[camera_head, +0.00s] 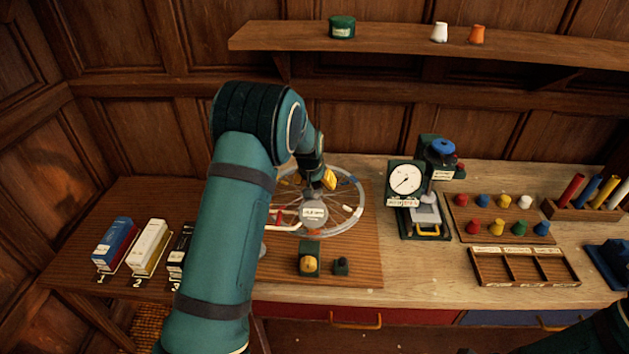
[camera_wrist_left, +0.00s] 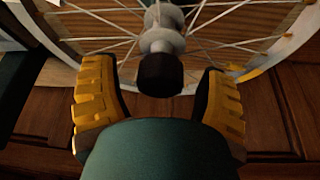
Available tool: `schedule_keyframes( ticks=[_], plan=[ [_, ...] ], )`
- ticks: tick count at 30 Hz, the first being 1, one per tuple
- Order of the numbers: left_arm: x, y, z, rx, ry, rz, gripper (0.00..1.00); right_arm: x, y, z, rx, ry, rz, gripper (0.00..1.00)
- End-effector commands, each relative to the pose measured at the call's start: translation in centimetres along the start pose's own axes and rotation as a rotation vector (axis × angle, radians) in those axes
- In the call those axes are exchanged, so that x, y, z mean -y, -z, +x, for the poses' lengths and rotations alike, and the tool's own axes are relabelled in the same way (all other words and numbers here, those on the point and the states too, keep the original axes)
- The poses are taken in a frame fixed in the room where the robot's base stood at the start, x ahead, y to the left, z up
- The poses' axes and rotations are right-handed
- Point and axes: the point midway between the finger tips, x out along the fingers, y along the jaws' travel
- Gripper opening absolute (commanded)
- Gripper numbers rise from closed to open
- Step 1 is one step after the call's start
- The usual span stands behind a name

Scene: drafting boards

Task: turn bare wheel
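A spoked wheel (camera_head: 345,225) with a pale rim lies over the wooden board at the left of the bench. My arm hides part of its left side. Small coloured pieces sit around the rim. My left gripper (camera_head: 323,182) is over the wheel near its middle, with yellow fingers pointing down. In the left wrist view the gripper (camera_wrist_left: 160,98) has its two fingers apart, on either side of a dark hub end (camera_wrist_left: 160,74). Gaps show between the fingers and the hub end. Thin spokes run out from the pale hub. My right gripper is out of sight.
Boxes (camera_head: 149,248) stand left of my arm. A dial gauge stand (camera_head: 405,182) is right of the wheel. Beyond it are a peg board (camera_head: 482,218) and a divided tray (camera_head: 523,279). A yellow button (camera_head: 309,265) sits in front. A shelf (camera_head: 400,40) runs above.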

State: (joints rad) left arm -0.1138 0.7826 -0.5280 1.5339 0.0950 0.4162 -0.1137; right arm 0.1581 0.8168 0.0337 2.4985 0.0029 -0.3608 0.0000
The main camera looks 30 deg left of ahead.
Motion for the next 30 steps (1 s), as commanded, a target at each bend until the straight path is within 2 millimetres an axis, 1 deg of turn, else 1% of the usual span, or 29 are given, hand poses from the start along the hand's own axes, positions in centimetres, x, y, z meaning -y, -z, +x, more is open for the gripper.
schedule_keyframes(
  ticks=[8,11,13,17,24,27,30],
  plan=[
    [0.0,0.1,-0.1,-0.003,0.0,0.0,0.74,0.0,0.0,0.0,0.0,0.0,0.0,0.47],
    [0.0,0.2,-0.6,-0.004,-0.001,0.0,0.74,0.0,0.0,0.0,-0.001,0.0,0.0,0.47],
    [-0.1,0.2,-1.3,-0.006,-0.001,0.001,0.74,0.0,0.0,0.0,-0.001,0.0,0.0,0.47],
    [0.0,0.2,-3.6,-0.007,-0.001,0.001,0.74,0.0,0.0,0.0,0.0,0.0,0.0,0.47],
    [-0.1,0.2,-8.5,-0.007,-0.003,0.0,0.74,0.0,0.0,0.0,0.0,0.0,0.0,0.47],
    [-0.1,0.1,-10.1,-0.005,-0.002,0.001,0.74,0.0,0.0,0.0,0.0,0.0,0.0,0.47],
    [0.0,0.1,-11.2,-0.004,-0.001,0.0,0.74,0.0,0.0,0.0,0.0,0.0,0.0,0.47]
  ],
)
